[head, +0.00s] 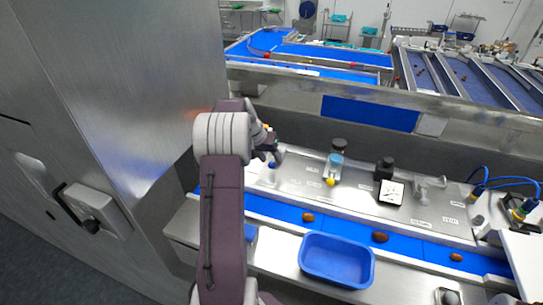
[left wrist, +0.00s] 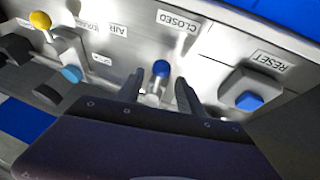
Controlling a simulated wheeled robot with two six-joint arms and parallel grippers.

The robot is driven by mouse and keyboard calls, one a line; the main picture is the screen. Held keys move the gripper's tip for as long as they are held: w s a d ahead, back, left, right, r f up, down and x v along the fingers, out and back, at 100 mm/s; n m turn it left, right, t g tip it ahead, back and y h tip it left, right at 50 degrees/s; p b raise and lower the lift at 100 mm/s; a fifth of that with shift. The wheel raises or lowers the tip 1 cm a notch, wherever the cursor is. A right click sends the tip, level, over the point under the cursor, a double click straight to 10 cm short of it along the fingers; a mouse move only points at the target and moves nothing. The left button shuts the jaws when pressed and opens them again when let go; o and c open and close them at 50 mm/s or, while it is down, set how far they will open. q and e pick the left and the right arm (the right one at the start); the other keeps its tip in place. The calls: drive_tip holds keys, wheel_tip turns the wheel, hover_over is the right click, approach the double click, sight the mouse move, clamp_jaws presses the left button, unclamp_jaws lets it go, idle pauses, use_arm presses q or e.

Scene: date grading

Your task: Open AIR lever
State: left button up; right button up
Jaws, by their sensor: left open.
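The AIR lever, a short metal stem with a blue knob (left wrist: 161,68), stands on the metal panel near the AIR and CLOSED labels in the left wrist view. My left gripper (left wrist: 160,92) is open, with one finger on each side of the stem and gaps showing between. In the head view my left gripper (head: 271,156) is at the panel's left end, where it hides most of the lever. My right gripper is not seen.
A blue RESET button (left wrist: 249,101) sits beside the lever. A yellow knob (left wrist: 40,20) and a light-blue knob (left wrist: 72,74) are on the other side. A blue belt (head: 345,229) carries several dates in front of the panel; a blue tray (head: 336,277) stands nearer.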

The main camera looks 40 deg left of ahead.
use_arm(q)
drive_tip(key=shift+w+a+f, duration=0.15)
drive_tip(key=shift+w+f, duration=0.45)
drive_tip(key=shift+f, duration=0.25)
drive_tip(key=shift+s+d+r, duration=0.2)
drive_tip(key=shift+s+d, duration=0.15)
drive_tip(key=shift+c, duration=0.7)
clamp_jaws()
